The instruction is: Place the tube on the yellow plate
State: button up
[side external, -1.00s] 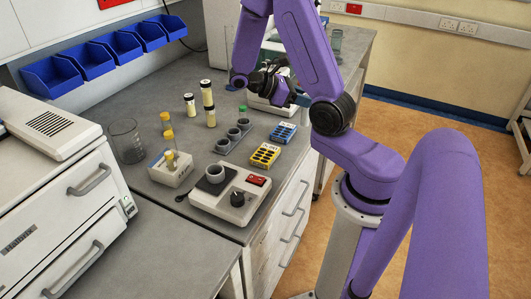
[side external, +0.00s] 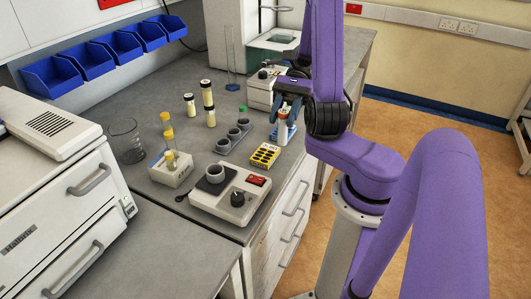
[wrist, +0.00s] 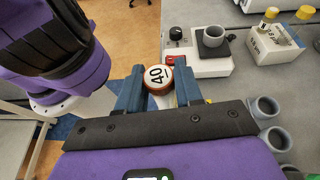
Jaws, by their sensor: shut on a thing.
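My gripper (side external: 287,106) points down and is shut on a tube (side external: 283,129) with a white and orange body. In the wrist view the tube's round white cap (wrist: 157,75), marked 40, sits between the two blue fingers of my gripper (wrist: 159,92). The tube is upright over or in the blue plate (side external: 291,136); I cannot tell whether it touches it. The yellow plate (side external: 265,155), with several dark wells, lies just in front and to the left of the tube. The tube's lower end is hard to make out.
A grey row of cups (side external: 233,136) stands left of the plates, with a green-capped item (side external: 243,109) behind. A white device with a knob (side external: 230,195) is in front. A white rack with yellow-capped tubes (side external: 171,170) and a glass beaker (side external: 126,141) stand further left.

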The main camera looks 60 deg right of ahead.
jog(key=w+d+r+m+t+h, duration=0.25)
jog(key=w+m+t, duration=0.25)
jog(key=m+t, duration=0.25)
jog(key=shift+t+y, duration=0.25)
jog(key=shift+t, duration=0.1)
jog(key=shift+d+f, duration=0.2)
jog(key=shift+f, duration=1.75)
jog(key=shift+d+f, duration=0.15)
jog(key=shift+f, duration=1.75)
jog(key=o, duration=1)
jog(key=shift+f, duration=0.15)
jog(key=shift+o, duration=0.2)
